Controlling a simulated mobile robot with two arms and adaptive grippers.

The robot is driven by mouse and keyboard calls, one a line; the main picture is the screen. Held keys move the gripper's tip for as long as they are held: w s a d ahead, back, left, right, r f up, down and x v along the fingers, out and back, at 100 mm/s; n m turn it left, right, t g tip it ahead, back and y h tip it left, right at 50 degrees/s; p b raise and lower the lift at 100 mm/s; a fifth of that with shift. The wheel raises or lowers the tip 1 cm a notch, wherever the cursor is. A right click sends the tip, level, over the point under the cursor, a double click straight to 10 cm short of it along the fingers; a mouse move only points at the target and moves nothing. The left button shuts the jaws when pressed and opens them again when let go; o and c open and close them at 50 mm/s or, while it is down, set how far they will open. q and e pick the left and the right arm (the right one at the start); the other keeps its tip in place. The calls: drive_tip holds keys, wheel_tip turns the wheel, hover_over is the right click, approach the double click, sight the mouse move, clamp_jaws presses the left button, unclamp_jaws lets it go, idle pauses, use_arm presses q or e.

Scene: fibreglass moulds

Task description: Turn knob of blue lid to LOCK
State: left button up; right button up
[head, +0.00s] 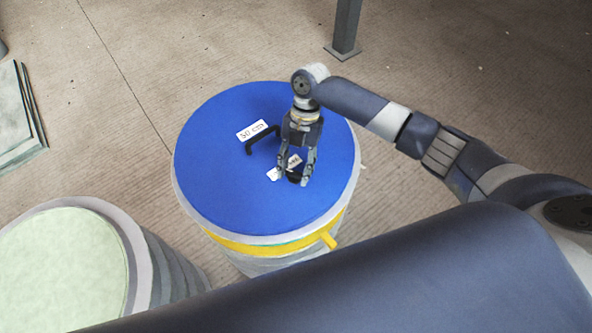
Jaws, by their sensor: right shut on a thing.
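The blue lid (225,170) is a round disc on top of a drum-shaped mould in the middle of the head view. A small black knob (294,177) sits on the lid, right of its centre, beside a white label (275,173) that is partly covered. My right gripper (294,180) reaches down from above with its fingers around the knob and is shut on it. The knob is mostly hidden between the fingers, so its turn position cannot be told. My left gripper is not in view.
A black handle (262,138) and a white label (252,130) are on the lid. A yellow band with a yellow lever (329,240) runs below its rim. A pale green round mould (62,268) stands lower left. Sheets (14,118) lie at left. A grey post (346,25) stands behind.

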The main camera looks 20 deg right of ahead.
drive_tip(key=shift+n+b, duration=0.3)
drive_tip(key=shift+n, duration=0.3)
drive_tip(key=shift+h, duration=0.3)
drive_tip(key=o, duration=1.1)
drive_tip(key=shift+g, duration=0.3)
drive_tip(key=v, duration=1.2)
